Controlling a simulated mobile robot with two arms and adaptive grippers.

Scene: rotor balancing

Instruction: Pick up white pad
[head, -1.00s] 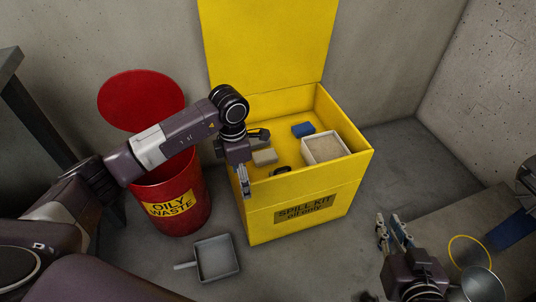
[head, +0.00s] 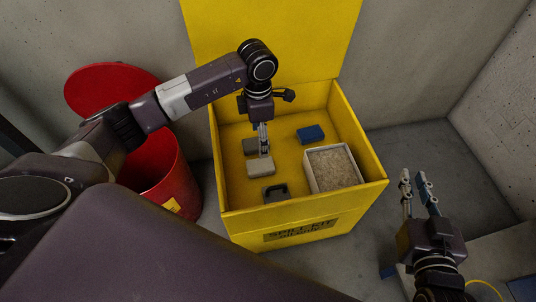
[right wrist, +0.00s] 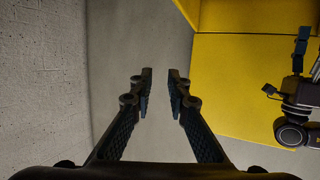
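A pale grey-white pad (head: 261,167) lies inside the yellow spill kit box (head: 369,190), in its left part. A second greyish pad (head: 250,146) is partly hidden behind my left gripper (head: 264,152). The left gripper points down, with its fingertips at the far edge of the pale pad. Its fingers are seen nearly edge-on, so the gap between them and any contact with the pad are unclear. My right gripper (head: 420,178) is open and empty outside the box, to its right; it also shows in the right wrist view (right wrist: 160,75).
The box also holds a blue block (head: 311,134), a tray of granular material (head: 345,168) and a dark handled item (head: 276,192). Its yellow lid (head: 275,40) stands open behind. A red waste bin (head: 165,180) stands left. Bare floor (head: 420,140) lies right of the box.

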